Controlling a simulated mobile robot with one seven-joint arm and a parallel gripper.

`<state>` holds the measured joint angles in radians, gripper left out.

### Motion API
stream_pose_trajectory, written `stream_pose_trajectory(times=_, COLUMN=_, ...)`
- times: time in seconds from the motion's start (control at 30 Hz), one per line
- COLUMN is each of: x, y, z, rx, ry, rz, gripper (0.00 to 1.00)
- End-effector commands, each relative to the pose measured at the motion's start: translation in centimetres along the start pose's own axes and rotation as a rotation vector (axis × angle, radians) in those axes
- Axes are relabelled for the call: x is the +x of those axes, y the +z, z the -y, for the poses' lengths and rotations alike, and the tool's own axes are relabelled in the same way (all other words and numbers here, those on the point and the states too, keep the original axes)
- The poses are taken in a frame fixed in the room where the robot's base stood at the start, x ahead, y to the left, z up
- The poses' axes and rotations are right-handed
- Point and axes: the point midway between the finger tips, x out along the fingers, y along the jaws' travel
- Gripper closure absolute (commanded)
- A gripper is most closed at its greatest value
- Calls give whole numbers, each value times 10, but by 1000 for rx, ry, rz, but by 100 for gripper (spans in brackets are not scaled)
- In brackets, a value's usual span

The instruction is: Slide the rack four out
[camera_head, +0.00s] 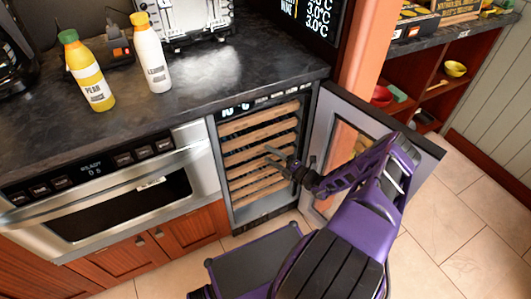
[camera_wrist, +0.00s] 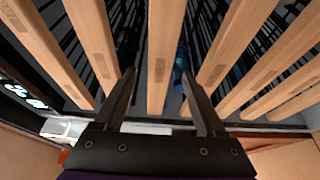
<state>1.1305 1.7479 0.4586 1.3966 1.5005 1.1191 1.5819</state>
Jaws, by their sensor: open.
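The open wine cooler (camera_head: 224,160) under the counter holds several racks with wooden front slats, stacked one above another. All racks look pushed in. My gripper (camera_head: 270,156) is in front of the racks near mid-height, with its jaws open. In the wrist view the picture is turned, with the cooler's display at left. There my gripper (camera_wrist: 158,77) has one finger on each side of a wooden rack front (camera_wrist: 158,50), with visible gaps and no grip on it. I cannot tell for sure which rack number this is. The finger tips partly cover neighbouring slats.
The cooler door (camera_head: 325,150) stands open to the right, beside my arm. A steel microwave drawer (camera_head: 120,200) is shut at left. Two bottles (camera_head: 90,75) (camera_head: 150,55) stand on the dark counter (camera_head: 220,70). Tiled floor (camera_head: 455,220) is clear at right.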

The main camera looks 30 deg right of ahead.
Motion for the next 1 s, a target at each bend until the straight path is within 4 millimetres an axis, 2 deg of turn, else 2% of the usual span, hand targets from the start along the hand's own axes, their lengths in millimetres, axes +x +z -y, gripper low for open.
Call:
stream_pose_trajectory(times=0.03, x=8, y=0, z=0, rx=-2, ry=1, rz=-2, gripper=28)
stream_pose_trajectory(times=0.2, x=24, y=0, z=1, rx=-1, ry=-1, rz=-1, gripper=28)
stream_pose_trajectory(times=0.57, x=27, y=0, z=0, rx=-1, ry=0, rz=0, gripper=29)
stream_pose_trajectory(times=0.9, x=27, y=0, z=0, rx=-1, ry=0, rz=-1, gripper=90)
stream_pose_trajectory(times=0.97, x=27, y=0, z=0, rx=-1, ry=0, rz=-1, gripper=100)
stream_pose_trajectory(times=1.0, x=27, y=0, z=0, rx=-1, ry=0, rz=-1, gripper=100)
